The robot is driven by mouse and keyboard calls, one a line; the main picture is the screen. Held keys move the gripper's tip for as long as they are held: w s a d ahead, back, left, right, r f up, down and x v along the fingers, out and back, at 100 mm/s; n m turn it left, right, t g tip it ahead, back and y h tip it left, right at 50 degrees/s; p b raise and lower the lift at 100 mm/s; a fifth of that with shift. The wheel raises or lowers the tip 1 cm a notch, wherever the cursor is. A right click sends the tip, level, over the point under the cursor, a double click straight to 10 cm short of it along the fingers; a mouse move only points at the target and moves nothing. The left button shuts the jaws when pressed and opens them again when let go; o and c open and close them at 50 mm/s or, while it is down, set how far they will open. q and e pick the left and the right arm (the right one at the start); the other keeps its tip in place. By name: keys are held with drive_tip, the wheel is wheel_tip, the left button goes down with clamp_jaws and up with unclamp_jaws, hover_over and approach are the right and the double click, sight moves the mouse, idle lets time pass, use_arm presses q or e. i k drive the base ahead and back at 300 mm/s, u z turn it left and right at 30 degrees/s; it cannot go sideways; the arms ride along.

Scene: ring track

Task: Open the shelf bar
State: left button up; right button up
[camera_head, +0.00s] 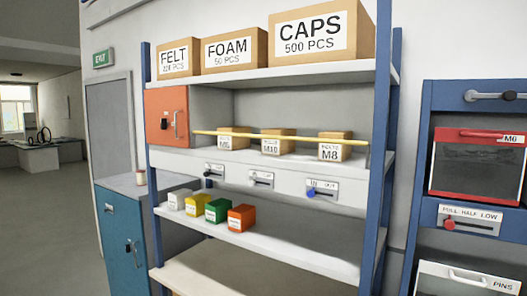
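The shelf bar (304,138) is a thin yellow rod across the front of the middle shelf (200,159). It runs almost level from near the orange cabinet on the left to the blue right post. Three small cardboard boxes stand behind it: one at left (233,143), one labelled M10 (271,147) and one labelled M8 (334,153). Below, the shelf's front panel carries three small latch plates, with a dark knob (208,173), a pale knob (253,183) and a blue knob (311,193). Neither of my grippers is in view.
An orange cabinet (160,108) fills the shelf's left end. Large FELT, FOAM and CAPS boxes (318,35) stand on top. Small coloured boxes (241,218) sit on the lower shelf. A blue cabinet (121,240) stands left, a blue drawer rack (430,150) right. Open floor lies far left.

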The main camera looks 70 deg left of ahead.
sight(367, 144)
drive_tip(key=u, duration=2.15)
